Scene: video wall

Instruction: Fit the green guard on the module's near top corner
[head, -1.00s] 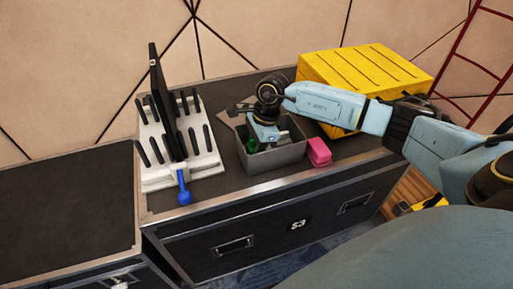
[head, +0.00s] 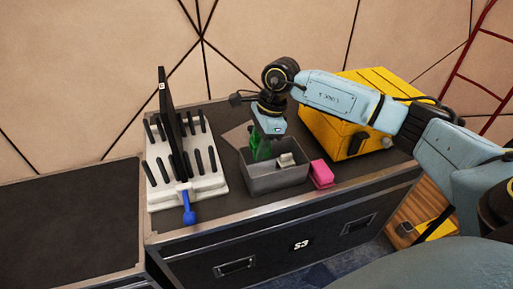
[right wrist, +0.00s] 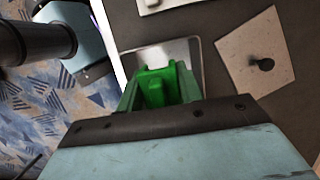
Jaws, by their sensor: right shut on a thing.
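The module (head: 170,115) is a thin black panel standing upright in a white rack (head: 158,199) with black pegs, on the left part of the black case top. My right gripper (head: 262,148) is shut on the green guard (head: 265,152), at the back left of a grey bin (head: 275,180). I cannot tell whether the guard is fully clear of the bin. In the right wrist view the guard (right wrist: 155,88) sits between the fingers, partly hidden by them. The module's near top corner looks bare. My left gripper is not in view.
A light block (head: 286,160) is in the bin. A pink block (head: 321,173) lies right of it, and a yellow case (head: 345,125) stands behind. A blue-handled tool (head: 188,208) is at the rack's front. A flat beige plate (head: 236,137) lies behind the bin.

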